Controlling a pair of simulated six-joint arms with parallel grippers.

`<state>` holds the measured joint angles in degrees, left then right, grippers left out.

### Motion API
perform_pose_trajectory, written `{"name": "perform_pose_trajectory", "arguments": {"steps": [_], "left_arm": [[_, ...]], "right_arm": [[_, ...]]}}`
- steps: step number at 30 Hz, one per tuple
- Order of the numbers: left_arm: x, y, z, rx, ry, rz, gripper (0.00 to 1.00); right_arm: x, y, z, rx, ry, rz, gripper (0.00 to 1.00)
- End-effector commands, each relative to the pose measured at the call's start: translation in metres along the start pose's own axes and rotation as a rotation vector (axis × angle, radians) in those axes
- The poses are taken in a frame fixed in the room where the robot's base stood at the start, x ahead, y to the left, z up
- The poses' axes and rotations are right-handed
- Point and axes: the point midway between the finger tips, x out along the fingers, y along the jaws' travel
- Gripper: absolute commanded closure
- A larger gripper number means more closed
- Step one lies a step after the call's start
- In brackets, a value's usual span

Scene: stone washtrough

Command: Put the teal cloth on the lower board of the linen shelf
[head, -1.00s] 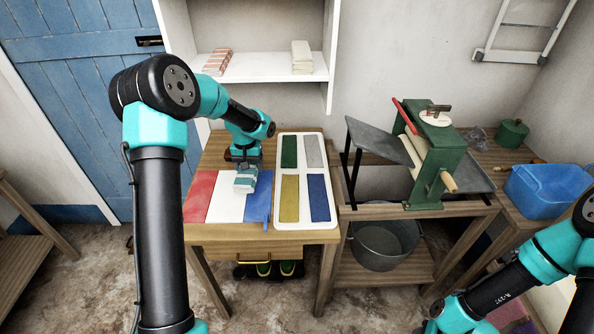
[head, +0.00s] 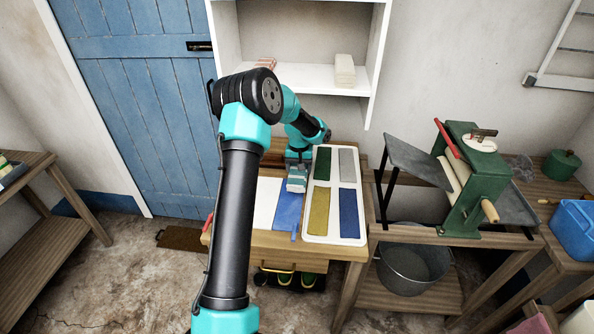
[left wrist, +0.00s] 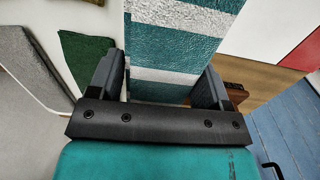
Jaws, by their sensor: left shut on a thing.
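The teal cloth (left wrist: 175,38), with white stripes, is pinched between the fingers of my left gripper (left wrist: 162,78) in the left wrist view. I cannot tell whether the cloth touches the mat. The white linen shelf (head: 375,60) stands against the back wall. Its visible board (head: 308,82) holds a pale folded stack and a red-striped cloth partly behind my arm. My right gripper is out of view.
The white tray (head: 308,230) holds green, grey, yellow and blue pieces. A green mangle (head: 472,185) stands right, above a metal bucket (head: 412,265). The shelf board has bare room between its two items.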

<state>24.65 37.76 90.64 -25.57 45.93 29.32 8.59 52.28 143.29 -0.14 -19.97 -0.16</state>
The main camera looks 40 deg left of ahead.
Motion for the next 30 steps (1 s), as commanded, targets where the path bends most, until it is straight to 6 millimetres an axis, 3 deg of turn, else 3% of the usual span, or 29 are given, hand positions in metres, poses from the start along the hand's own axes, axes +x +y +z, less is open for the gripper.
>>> {"name": "perform_pose_trajectory", "arguments": {"steps": [15,30], "left_arm": [[0.007,-0.009,-0.070,-0.001,0.002,0.001,0.53],[0.012,-0.017,-0.124,-0.001,0.002,0.000,0.53]], "right_arm": [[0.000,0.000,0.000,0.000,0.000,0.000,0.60],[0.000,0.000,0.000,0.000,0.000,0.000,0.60]]}}
